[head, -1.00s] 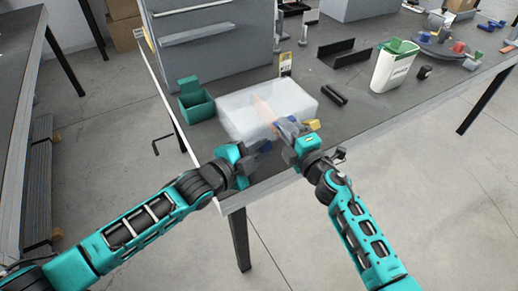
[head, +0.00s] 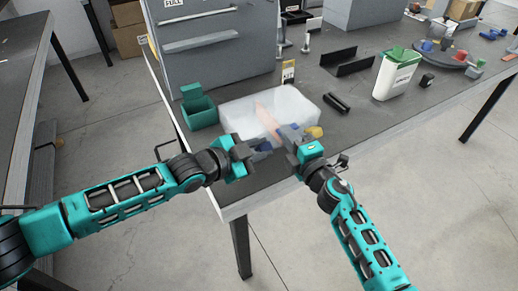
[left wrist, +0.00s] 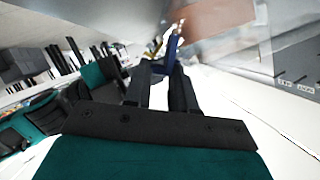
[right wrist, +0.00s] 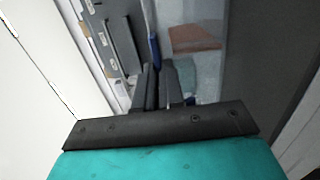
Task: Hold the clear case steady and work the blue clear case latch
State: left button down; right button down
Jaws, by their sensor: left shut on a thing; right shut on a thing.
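The clear case (head: 232,112), a translucent white box with a pink-orange sheet inside, lies near the table's front left corner. My left gripper (head: 268,147) is at its front side. The left wrist view shows a blue latch (left wrist: 171,52) between its fingertips; the jaws are shut on it. My right gripper (head: 286,131) is close by, at the case's front right part. Its fingers (right wrist: 160,70) are nearly together on a thin part, which I take for the case; the fingers hide most of the contact. A blue piece shows at those fingertips.
A green open bin (head: 198,108) stands left of the case, beside a grey drawer cabinet (head: 215,45). A small black part (head: 336,102), a black tray (head: 347,62) and a white-green container (head: 397,73) stand to the right. The front table edge is close below both grippers.

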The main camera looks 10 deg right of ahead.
pick_arm(q)
jog(key=c, duration=0.9)
grip_release()
